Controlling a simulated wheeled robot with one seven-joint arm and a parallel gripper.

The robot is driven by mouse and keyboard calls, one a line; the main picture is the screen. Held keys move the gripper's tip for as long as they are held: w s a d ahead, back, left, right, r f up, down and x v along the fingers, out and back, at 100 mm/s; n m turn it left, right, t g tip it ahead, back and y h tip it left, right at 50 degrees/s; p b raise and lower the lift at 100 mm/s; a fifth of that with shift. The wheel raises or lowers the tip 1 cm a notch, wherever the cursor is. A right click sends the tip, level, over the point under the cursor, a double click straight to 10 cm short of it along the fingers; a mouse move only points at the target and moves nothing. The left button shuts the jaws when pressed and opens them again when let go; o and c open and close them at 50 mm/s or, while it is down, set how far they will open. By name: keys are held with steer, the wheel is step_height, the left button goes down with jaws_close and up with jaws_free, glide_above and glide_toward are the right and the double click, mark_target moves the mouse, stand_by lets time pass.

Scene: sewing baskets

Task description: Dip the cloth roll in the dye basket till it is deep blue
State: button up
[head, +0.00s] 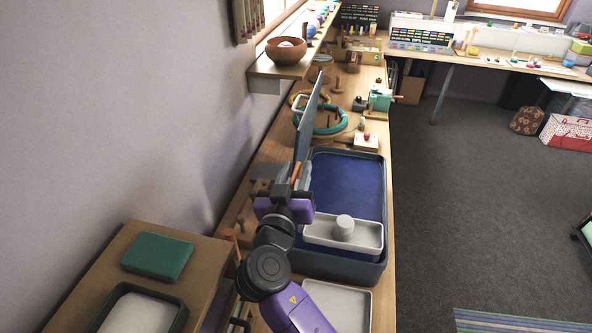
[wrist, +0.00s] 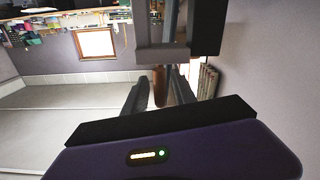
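The dye basket (head: 376,170) is a grey-blue bin holding a dark blue bath, seen in the head view on the bench. A white tray (head: 371,236) sits over its near end. In that tray is a short pale cylinder (head: 343,226), which looks like the cloth roll; it shows no blue. My gripper (head: 295,178) is at the basket's left side, apart from the roll. In the wrist view, my fingers (wrist: 159,88) are on either side of a brown handle (wrist: 159,82) and appear shut on it. A tall grey panel (head: 308,115) rises beyond my gripper.
Teal and yellow hoops (head: 327,127), a small white box (head: 365,141) and a green device (head: 381,99) lie beyond the basket. A wall shelf with a wooden bowl (head: 286,52) overhangs on the left. A green box (head: 157,256) sits at lower left.

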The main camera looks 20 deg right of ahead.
steer(key=shift+c, duration=0.3)
jaws_close()
steer(key=shift+d+f, duration=0.1)
stand_by(1.0)
